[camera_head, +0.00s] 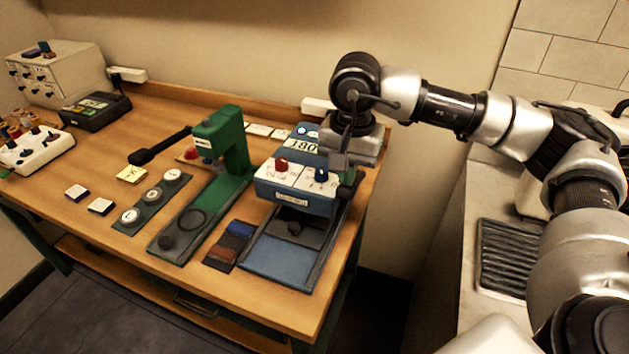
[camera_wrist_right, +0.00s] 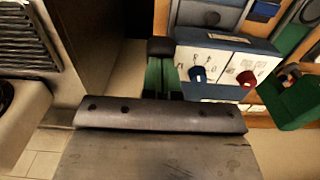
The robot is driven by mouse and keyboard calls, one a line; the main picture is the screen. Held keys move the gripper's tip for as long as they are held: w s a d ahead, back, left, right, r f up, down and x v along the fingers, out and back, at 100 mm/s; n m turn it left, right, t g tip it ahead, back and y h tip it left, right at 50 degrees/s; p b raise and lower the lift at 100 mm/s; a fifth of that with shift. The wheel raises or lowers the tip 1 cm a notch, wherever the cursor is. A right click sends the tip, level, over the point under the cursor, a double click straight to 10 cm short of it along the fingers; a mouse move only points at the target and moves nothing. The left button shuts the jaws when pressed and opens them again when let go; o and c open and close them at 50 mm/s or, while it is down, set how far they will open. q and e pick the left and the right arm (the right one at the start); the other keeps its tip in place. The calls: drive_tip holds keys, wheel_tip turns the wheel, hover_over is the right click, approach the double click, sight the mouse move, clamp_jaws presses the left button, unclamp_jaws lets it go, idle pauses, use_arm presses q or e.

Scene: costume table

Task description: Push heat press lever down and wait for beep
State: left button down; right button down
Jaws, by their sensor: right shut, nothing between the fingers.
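The heat press (camera_head: 295,190) is a blue machine at the right end of the wooden table. Its display reads 180, and its front has a red and a blue knob. It also shows in the right wrist view (camera_wrist_right: 222,70). My right gripper (camera_head: 347,182) is shut and empty at the press's right side, pointing down. In the right wrist view, its green fingers (camera_wrist_right: 163,76) lie together, with a dark block (camera_wrist_right: 160,47) at their tips. I cannot tell whether this block is the lever's grip or whether they touch. My left gripper is out of view.
A green hand press (camera_head: 228,145) with a black handle stands left of the heat press. Dark strips with round pieces and small square tiles lie farther left. A white control box (camera_head: 35,150) sits at the far left. The table's front edge (camera_head: 225,300) is clear.

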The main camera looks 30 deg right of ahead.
sight(344, 194)
drive_tip(key=shift+s+a+f+b, duration=0.1)
drive_tip(key=shift+f+b, duration=0.2)
drive_tip(key=shift+f, duration=0.2)
drive_tip(key=shift+s+a+f+b, duration=0.1)
drive_tip(key=shift+f+b, duration=0.2)
drive_tip(key=shift+f, duration=0.2)
drive_tip(key=shift+s+a+f+b, duration=0.1)
drive_tip(key=shift+a+f+b, duration=0.05)
drive_tip(key=shift+f+b, duration=0.5)
drive_tip(key=shift+s+a+f+b, duration=0.1)
drive_tip(key=shift+f+b, duration=0.45)
drive_tip(key=shift+f, duration=0.05)
drive_tip(key=shift+s+a+f+b, duration=0.1)
drive_tip(key=shift+f+b, duration=1.1)
drive_tip(key=shift+f, duration=0.05)
drive_tip(key=shift+f, duration=0.2)
drive_tip(key=shift+f+b, duration=1.1)
drive_tip(key=shift+b, duration=0.1)
drive_tip(key=shift+f, duration=0.1)
